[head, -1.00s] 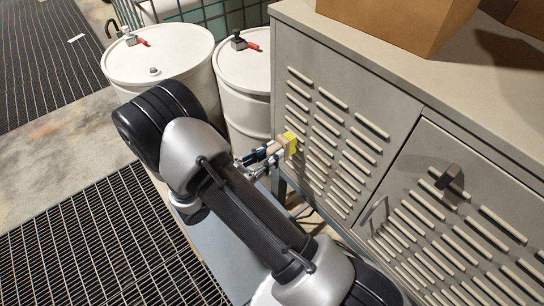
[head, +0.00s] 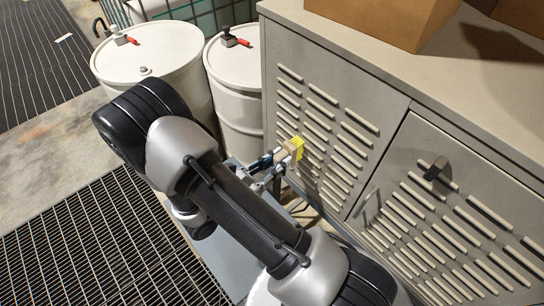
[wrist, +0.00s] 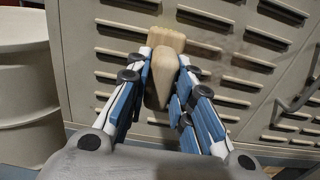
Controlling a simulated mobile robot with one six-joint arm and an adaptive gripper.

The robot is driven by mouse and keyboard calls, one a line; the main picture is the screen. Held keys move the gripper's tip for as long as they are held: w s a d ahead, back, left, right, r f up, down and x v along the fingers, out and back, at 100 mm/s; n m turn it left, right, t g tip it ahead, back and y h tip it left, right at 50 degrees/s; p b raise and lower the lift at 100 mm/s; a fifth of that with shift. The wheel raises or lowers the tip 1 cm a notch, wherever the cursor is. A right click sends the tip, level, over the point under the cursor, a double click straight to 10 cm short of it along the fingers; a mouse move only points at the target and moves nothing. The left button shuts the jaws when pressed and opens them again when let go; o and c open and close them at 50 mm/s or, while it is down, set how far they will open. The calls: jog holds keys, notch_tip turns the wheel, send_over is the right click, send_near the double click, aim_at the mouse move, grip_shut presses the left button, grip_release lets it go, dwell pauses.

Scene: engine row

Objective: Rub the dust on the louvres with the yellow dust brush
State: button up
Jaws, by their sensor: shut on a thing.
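The dust brush has yellow bristles and a pale wooden body; the brush (head: 295,148) shows in the head view beside the louvred cabinet panel. In the wrist view its wooden handle (wrist: 161,75) sits between the blue finger pads. My gripper (head: 272,165) is shut on the handle; it also shows in the wrist view (wrist: 162,90). The bristles face the louvres (head: 318,130) on the left cabinet door, at or very near them; I cannot tell whether they touch.
Cardboard boxes (head: 385,18) stand on the cabinet top. White drums (head: 158,62) stand left of the cabinet. Black floor grating (head: 95,245) lies at lower left.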

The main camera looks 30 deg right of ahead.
jog(key=shift+s+d+r+p, duration=0.85)
jog(key=shift+s+d+p, duration=0.6)
jog(key=shift+s, duration=6.15)
jog(key=w+a+r, duration=0.1)
jog(key=w+a, duration=0.2)
jog(key=w, duration=1.4)
jog(key=shift+a+r, duration=0.15)
jog(key=shift+a, duration=0.05)
